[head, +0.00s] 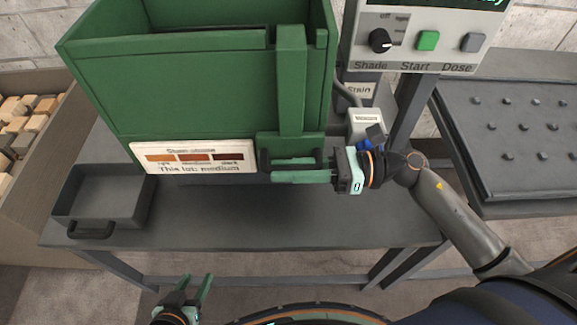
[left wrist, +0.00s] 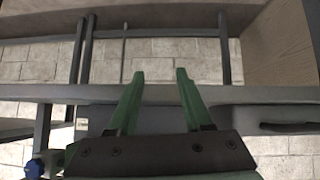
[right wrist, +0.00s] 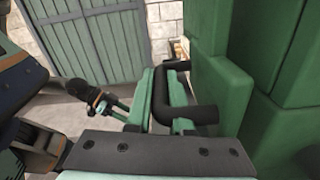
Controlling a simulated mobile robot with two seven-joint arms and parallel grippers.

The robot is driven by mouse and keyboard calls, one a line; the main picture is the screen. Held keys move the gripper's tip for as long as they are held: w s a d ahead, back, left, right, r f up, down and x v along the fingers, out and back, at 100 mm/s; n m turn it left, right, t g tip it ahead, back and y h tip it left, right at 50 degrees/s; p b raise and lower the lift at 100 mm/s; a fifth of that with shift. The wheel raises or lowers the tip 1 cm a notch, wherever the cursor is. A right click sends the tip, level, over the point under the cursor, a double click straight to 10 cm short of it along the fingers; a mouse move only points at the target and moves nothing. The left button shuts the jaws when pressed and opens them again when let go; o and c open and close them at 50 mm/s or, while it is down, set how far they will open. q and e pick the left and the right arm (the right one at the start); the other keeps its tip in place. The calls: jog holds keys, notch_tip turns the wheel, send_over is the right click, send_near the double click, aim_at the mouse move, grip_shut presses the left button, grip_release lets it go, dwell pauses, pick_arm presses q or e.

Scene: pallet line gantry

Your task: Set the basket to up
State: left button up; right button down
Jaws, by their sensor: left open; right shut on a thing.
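A green open-topped box (head: 190,90) stands on the grey bench. A green vertical bar (head: 291,85) runs down its front to a green block (head: 285,143) low on the front, at the black handle (right wrist: 201,113). My right gripper (head: 302,170) is shut on this handle; in the right wrist view its fingers (right wrist: 170,80) lie either side of it. The basket itself cannot be made out; only a dark edge (head: 210,41) shows inside the box. My left gripper (head: 196,279) is open and empty below the bench front; its fingers also show in the left wrist view (left wrist: 160,76).
A shade sign (head: 195,158) is on the box front. An empty grey tray (head: 100,195) sits at bench left. A control panel (head: 425,40) with knob and buttons stands right. A crate of blocks (head: 30,120) is far left; a studded table (head: 520,125) is far right.

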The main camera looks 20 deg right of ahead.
notch_tip(320, 180, up, 5)
jog(key=shift+r+p, duration=0.1)
jog(key=shift+p, duration=1.15)
notch_tip(320, 180, up, 2)
jog(key=shift+r+p, duration=0.25)
jog(key=shift+p, duration=0.5)
pick_arm(q)
jog(key=shift+n+y, duration=0.3)
jog(key=shift+y, duration=0.1)
jog(key=a+r+p, duration=0.1)
jog(key=s+a+r, duration=0.1)
jog(key=s+a+r+p, duration=0.1)
jog(key=r, duration=0.1)
jog(key=shift+a+p, duration=0.25)
jog(key=shift+p, duration=0.1)
pick_arm(e)
notch_tip(320, 180, up, 6)
jog(key=shift+f, duration=0.1)
jog(key=c, duration=1.2)
grip_release()
jog(key=o, duration=0.4)
jog(key=shift+f, duration=0.1)
